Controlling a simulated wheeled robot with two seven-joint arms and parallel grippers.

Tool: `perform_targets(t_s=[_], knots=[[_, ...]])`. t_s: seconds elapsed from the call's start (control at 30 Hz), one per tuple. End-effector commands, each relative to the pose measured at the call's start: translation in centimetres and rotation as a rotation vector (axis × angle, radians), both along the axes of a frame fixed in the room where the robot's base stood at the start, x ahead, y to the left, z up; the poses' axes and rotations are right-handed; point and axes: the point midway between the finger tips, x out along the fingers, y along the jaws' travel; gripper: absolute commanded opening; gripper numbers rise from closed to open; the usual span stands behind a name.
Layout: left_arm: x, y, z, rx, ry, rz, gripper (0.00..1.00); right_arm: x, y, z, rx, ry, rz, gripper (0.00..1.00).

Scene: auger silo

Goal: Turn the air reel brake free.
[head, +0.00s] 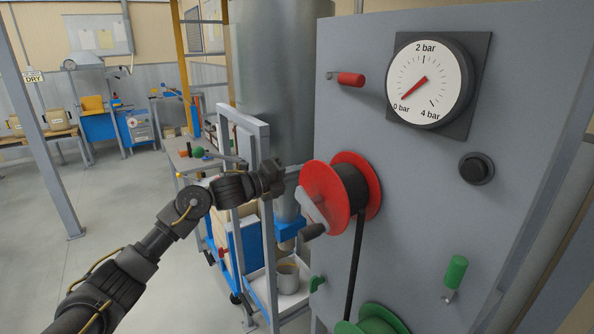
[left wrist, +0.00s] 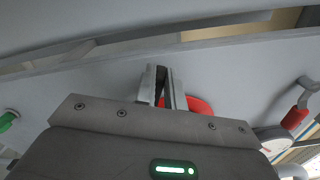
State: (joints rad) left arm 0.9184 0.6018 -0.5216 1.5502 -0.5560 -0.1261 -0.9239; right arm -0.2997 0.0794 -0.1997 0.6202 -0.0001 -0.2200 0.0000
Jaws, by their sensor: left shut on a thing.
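A red reel (head: 370,181) wound with dark hose stands out from the grey cabinet, with a crank arm and a dark knob (head: 313,232) on its near face. My left gripper (head: 290,172) reaches in from the left and is at the side of this reel. In the left wrist view its two fingers (left wrist: 163,88) are shut on a small dark part in front of the red reel (left wrist: 198,105). The fingers and wrist hide most of that part, and I cannot tell whether it is the brake. My right gripper is not in view.
The cabinet (head: 400,190) carries a pressure gauge (head: 428,83) with its needle near 0 bar, a red-handled lever (head: 350,79), a black knob (head: 476,168) and a green-handled lever (head: 455,272). A green reel (head: 378,320) is below. A framed cart (head: 268,250) stands close behind my left arm.

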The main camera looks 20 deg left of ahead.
Motion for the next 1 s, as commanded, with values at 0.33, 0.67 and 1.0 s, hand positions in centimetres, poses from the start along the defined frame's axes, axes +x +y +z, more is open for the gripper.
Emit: perform_targets(t_s=[0.33,0.67,1.0], knots=[[0.1,0.1,-0.6,-0.197,0.165,-0.002,0.0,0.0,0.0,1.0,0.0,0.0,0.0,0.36],[0.1,0.1,-0.9,-0.29,0.243,-0.001,0.0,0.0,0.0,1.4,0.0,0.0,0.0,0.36],[0.1,0.1,-1.0,-0.308,0.257,-0.001,0.0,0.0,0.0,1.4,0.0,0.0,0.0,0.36]])
